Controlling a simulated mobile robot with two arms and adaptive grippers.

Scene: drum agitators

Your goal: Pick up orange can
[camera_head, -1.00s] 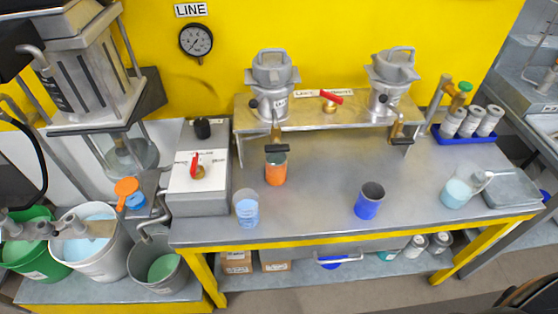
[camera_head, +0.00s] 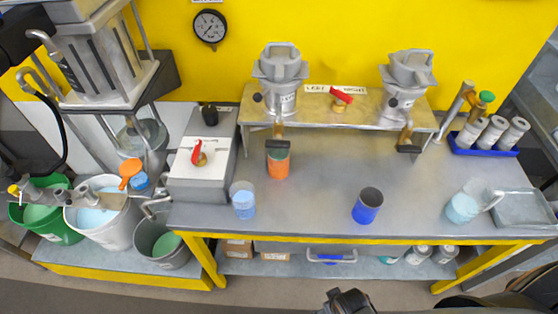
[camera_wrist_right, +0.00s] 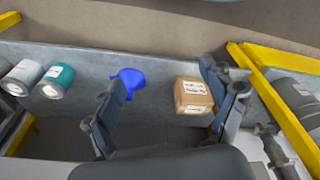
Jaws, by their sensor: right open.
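The orange can (camera_head: 278,166) stands upright on the grey workbench (camera_head: 320,205), below the spout of the left machine (camera_head: 281,85). Its top shows a teal-green fill. My right gripper (camera_head: 348,300) shows at the bottom edge of the head view, in front of the bench and well apart from the can. The can is not in the wrist view. My left gripper is not in view.
A clear cup with blue liquid (camera_head: 243,200) and a blue can (camera_head: 367,206) stand near the bench's front edge. A jug (camera_head: 466,205) and tray (camera_head: 522,207) are at right. The lower shelf holds a cardboard box (camera_wrist_right: 192,95) and a blue funnel-like item (camera_wrist_right: 130,80).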

